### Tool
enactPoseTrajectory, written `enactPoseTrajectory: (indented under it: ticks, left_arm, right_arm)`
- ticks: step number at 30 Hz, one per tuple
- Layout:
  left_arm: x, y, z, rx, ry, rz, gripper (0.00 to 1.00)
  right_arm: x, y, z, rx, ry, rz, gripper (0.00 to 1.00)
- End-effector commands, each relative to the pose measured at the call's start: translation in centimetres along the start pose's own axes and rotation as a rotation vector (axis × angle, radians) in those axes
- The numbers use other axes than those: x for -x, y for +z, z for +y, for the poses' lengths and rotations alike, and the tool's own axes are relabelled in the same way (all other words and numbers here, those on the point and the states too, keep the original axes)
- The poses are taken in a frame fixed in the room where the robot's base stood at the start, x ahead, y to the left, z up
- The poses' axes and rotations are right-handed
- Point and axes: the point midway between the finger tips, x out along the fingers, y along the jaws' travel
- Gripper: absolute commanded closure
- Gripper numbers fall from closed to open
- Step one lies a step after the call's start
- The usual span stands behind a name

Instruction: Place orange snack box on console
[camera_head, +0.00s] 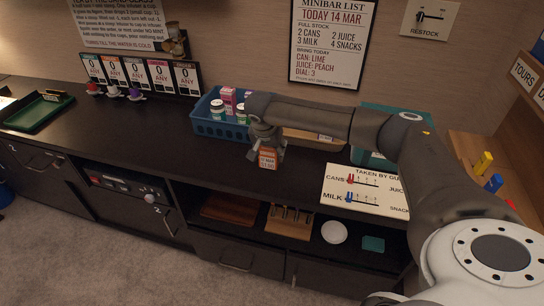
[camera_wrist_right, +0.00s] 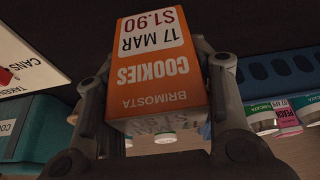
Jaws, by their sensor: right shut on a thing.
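The orange snack box (camera_head: 268,158) is a small upright carton with a white upper label area, in my right gripper (camera_head: 267,142) over the front part of the dark console (camera_head: 130,126). The right wrist view shows the box (camera_wrist_right: 155,62) close up, with "COOKIES", "17 MAR" and "$1.90" on it. The fingers of my right gripper (camera_wrist_right: 158,90) are on both sides of the box, shut on it. I cannot tell whether the base of the box touches the console top. My left gripper is not in view.
A blue basket (camera_head: 205,127) with several jars and boxes stands just left and behind. A white "taken" board (camera_head: 345,199) lies to the right, with a teal container (camera_head: 362,155) behind it. The console between is clear.

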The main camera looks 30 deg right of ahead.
Motion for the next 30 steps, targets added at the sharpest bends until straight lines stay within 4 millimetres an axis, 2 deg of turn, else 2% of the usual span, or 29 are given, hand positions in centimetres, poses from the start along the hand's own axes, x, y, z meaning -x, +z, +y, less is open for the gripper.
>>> enactPoseTrajectory:
  ticks: [4,10,22,23,27,30]
  left_arm:
    - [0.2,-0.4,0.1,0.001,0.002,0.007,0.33]
    - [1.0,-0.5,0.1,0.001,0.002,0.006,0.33]
    - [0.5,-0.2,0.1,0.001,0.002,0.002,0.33]
    - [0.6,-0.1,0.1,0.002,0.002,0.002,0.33]
    - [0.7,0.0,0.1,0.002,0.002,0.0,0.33]
    - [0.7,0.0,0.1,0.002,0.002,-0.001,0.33]
  right_arm:
    - [-1.4,-0.4,0.4,-0.001,0.002,-0.001,0.76]
    - [-3.8,0.7,0.4,0.0,0.001,-0.001,0.76]
    - [-4.5,0.9,0.3,0.0,0.0,0.0,0.76]
    - [-4.5,0.9,0.3,0.0,0.0,0.0,0.49]
    - [-4.4,0.9,0.3,-0.001,0.0,0.0,0.31]
    - [-4.4,0.9,0.3,-0.001,0.0,0.0,0.29]
